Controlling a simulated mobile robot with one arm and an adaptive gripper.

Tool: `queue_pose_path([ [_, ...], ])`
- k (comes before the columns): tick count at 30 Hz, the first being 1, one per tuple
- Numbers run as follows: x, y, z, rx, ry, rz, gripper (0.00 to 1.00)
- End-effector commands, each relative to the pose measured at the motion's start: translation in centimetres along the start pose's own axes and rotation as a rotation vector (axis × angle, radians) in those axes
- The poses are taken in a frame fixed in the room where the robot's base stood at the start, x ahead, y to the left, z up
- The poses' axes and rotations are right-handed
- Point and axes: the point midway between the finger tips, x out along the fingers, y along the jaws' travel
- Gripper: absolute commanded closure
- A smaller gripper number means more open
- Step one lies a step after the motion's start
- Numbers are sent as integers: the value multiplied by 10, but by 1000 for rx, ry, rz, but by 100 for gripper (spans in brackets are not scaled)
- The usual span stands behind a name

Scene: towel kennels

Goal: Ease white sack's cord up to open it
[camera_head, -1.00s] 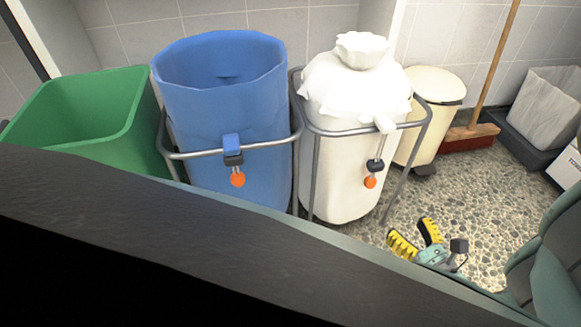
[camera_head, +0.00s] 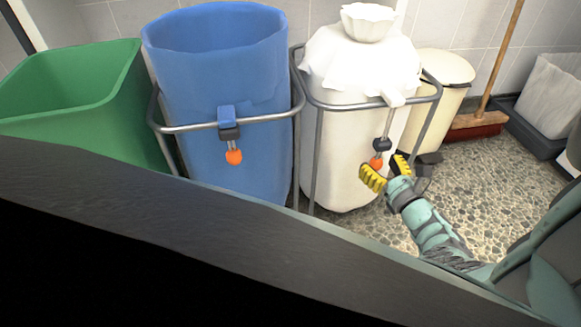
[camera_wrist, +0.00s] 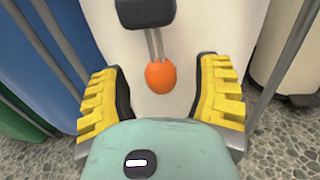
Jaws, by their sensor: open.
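The white sack (camera_head: 343,150) hangs in a grey metal frame, its top gathered into a ruffled tuft (camera_head: 368,22). Its cord (camera_head: 389,122) hangs down the front through a dark cord lock (camera_head: 382,144) to an orange ball (camera_head: 376,162). In the wrist view the orange ball (camera_wrist: 160,76) lies between the yellow fingers, slightly beyond their tips, with the dark lock (camera_wrist: 146,12) above it. My gripper (camera_head: 386,172) is open at the lower front of the sack. It also shows in the wrist view (camera_wrist: 163,90), and neither finger visibly touches the ball.
A blue sack (camera_head: 225,95) with its own orange ball stands open in a frame to the left, beside a green bin (camera_head: 75,90). A cream pedal bin (camera_head: 440,90) and a broom (camera_head: 478,125) stand behind to the right. Pebbled floor (camera_head: 480,200) is clear at right.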

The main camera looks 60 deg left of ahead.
Motion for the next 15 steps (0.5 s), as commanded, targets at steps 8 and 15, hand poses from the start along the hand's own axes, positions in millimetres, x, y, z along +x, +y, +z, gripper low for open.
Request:
queue_pose_path([
  [8, 20, 2, -1, 0, 1, 4, 36],
  [15, 20, 2, 0, 0, 1, 4, 36],
])
